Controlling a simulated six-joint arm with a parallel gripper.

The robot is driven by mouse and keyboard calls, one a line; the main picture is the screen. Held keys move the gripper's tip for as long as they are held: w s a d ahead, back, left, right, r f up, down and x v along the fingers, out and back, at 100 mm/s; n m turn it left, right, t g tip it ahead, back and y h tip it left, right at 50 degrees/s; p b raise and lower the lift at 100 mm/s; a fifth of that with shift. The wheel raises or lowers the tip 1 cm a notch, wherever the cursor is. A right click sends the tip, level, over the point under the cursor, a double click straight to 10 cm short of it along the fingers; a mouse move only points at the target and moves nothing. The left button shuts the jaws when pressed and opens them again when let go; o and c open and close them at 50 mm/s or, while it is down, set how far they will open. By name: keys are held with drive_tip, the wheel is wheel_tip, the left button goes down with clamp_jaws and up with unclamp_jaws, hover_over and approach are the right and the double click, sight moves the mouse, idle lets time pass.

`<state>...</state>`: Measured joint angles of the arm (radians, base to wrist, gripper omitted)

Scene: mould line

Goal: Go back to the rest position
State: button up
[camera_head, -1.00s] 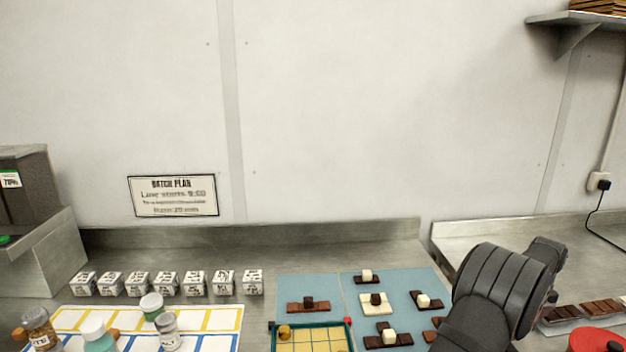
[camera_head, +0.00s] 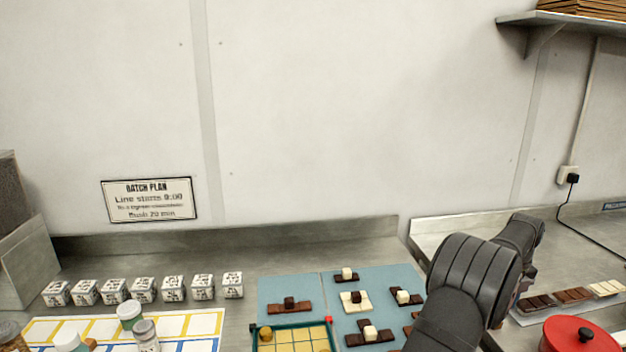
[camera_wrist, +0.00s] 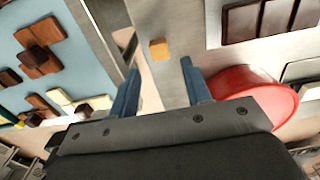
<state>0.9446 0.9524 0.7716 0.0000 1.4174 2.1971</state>
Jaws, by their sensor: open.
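My gripper (camera_wrist: 160,88) shows in the wrist view with its two blue-grey fingers spread apart and nothing between them. It hangs above the bench, between the blue mat (camera_wrist: 85,50) and a red round lid (camera_wrist: 245,105). A small orange-brown cube (camera_wrist: 158,49) lies on the surface beyond the fingertips, apart from them. In the head view my dark arm stands at the lower right, and the gripper itself is hidden there.
In the head view, blue mats (camera_head: 322,280) hold several chocolate pieces, beside a green-rimmed yellow mould (camera_head: 292,338). A red pot (camera_head: 580,335) stands at the right near a tray of chocolate bars (camera_head: 570,297). White dice-like cubes (camera_head: 144,290) and jars (camera_head: 130,315) stand left.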

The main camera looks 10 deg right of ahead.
wheel_tip(320, 180, down, 6)
drive_tip(key=shift+r, duration=0.2)
wheel_tip(320, 180, up, 4)
drive_tip(key=shift+r, duration=0.25)
drive_tip(key=s+d+r, duration=0.1)
drive_tip(key=s+r, duration=0.6)
drive_tip(key=s, duration=0.5)
drive_tip(key=w+a+r+n, duration=0.1)
drive_tip(key=w+a+n, duration=0.2)
drive_tip(key=w+a, duration=0.7)
drive_tip(key=w+a+r+n, duration=0.1)
drive_tip(key=w+a+n, duration=0.2)
drive_tip(key=w+a, duration=0.8)
drive_tip(key=s+a+n, duration=0.2)
drive_tip(key=a+n, duration=0.1)
drive_tip(key=a, duration=1.3)
drive_tip(key=s+a+n, duration=0.3)
drive_tip(key=a, duration=1.4)
drive_tip(key=shift+s+a+f, duration=0.2)
drive_tip(key=shift+s+f, duration=0.05)
drive_tip(key=shift+f, duration=0.05)
drive_tip(key=shift+o, duration=0.6)
